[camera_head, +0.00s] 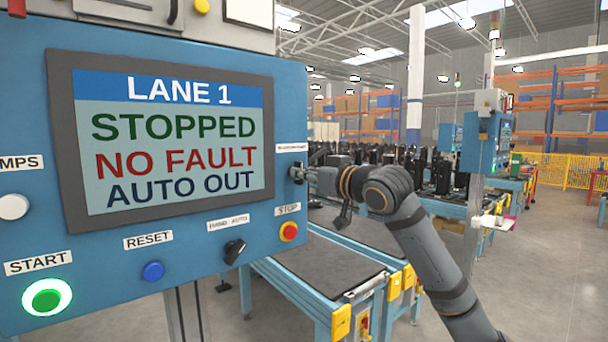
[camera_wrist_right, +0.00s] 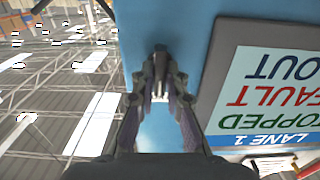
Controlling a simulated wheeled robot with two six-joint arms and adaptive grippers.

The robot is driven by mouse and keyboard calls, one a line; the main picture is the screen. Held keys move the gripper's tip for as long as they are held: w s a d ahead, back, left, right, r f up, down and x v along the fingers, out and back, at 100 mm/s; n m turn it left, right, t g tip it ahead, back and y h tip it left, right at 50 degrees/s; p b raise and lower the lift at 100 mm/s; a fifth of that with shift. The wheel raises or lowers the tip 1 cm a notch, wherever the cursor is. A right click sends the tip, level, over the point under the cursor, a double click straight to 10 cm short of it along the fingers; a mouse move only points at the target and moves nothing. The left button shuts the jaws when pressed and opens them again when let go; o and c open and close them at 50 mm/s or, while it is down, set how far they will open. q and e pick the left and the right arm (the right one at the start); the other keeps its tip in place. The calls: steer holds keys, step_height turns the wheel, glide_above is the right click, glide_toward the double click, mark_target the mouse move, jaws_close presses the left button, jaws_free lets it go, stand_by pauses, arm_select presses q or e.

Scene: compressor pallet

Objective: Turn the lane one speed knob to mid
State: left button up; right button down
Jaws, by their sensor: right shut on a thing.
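The lane one panel is blue, with a screen (camera_head: 172,135) reading LANE 1, STOPPED, NO FAULT, AUTO OUT. The dark speed knob (camera_head: 297,174) sits at the panel's right edge, below a small white label (camera_head: 291,148) too small to read. My right gripper (camera_head: 308,175) reaches it from the right and is shut on it. In the right wrist view the fingers (camera_wrist_right: 160,92) close together around the dark knob (camera_wrist_right: 160,52) against the blue panel. The fingers partly hide the knob, and I cannot tell its setting. My left gripper is out of view.
The panel also carries a red stop button (camera_head: 289,231), a black selector (camera_head: 234,250), a blue reset button (camera_head: 153,271) and a lit green start button (camera_head: 47,297). A conveyor (camera_head: 330,264) with yellow end pieces stands below. Open floor lies at the right.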

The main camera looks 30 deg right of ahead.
mark_target(293, 129)
steer(key=c, duration=1.4)
jaws_free()
steer(key=shift+r, duration=0.1)
step_height(293, 129, up, 9)
steer(key=shift+r, duration=0.5)
